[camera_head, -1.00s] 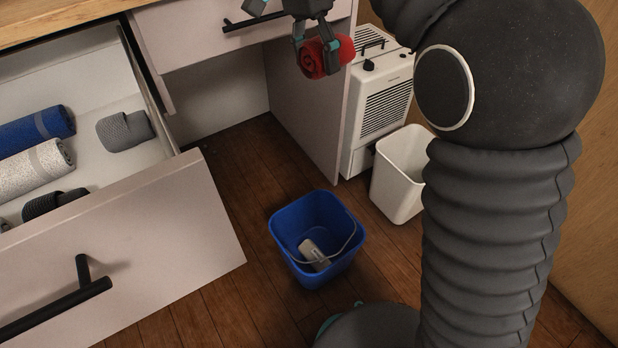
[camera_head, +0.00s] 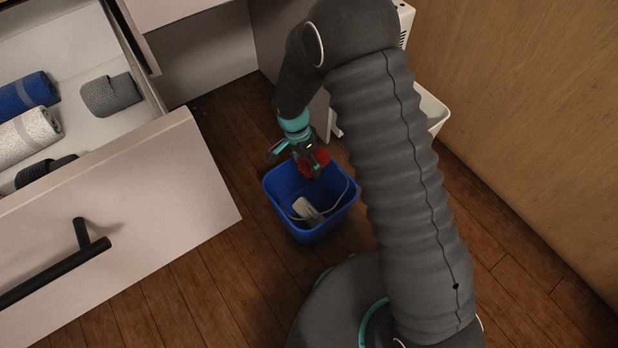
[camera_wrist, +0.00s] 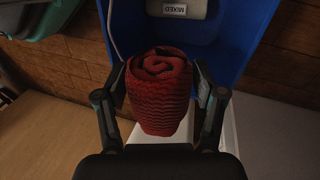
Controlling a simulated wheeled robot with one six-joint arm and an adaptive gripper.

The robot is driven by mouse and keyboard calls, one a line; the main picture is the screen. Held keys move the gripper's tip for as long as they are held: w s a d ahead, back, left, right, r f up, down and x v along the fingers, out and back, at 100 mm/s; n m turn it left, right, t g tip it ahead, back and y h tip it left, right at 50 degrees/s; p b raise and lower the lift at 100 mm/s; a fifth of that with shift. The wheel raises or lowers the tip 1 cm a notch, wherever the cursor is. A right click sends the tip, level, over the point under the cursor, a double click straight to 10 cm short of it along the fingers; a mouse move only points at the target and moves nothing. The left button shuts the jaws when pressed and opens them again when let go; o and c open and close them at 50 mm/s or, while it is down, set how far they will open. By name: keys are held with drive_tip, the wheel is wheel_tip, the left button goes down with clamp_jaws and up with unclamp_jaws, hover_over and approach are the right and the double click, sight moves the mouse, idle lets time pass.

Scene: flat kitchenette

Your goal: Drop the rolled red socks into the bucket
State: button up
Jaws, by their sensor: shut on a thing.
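The rolled red socks (camera_head: 313,160) are in my gripper (camera_head: 307,166), which is over the back part of the blue bucket (camera_head: 309,236). In the wrist view the red roll (camera_wrist: 160,95) sits between the two fingers of my gripper (camera_wrist: 161,90), and the blue bucket (camera_wrist: 234,40) is behind it. The bucket stands on the floor with its handle lying to one side. Inside it is a pale labelled object (camera_head: 306,208); its label reads "MIXED" in the wrist view. My gripper hides part of the socks in the head view.
An open drawer (camera_head: 120,185) on the left holds blue, white and grey rolls. A white bin (camera_head: 432,108) stands behind my arm at the back right. A wooden wall is at the right. Wooden floor (camera_head: 190,290) is clear in front of the bucket.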

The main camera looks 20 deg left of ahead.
drive_tip(key=b+x, duration=0.2)
drive_tip(key=x, duration=0.8)
drive_tip(key=shift+s+a+f+b, duration=0.2)
drive_tip(key=shift+s+a+b, duration=0.15)
drive_tip(key=shift+s, duration=0.05)
drive_tip(key=o, duration=1.2)
drive_tip(key=shift+c, duration=0.2)
drive_tip(key=v, duration=1.2)
drive_tip(key=shift+r, duration=0.1)
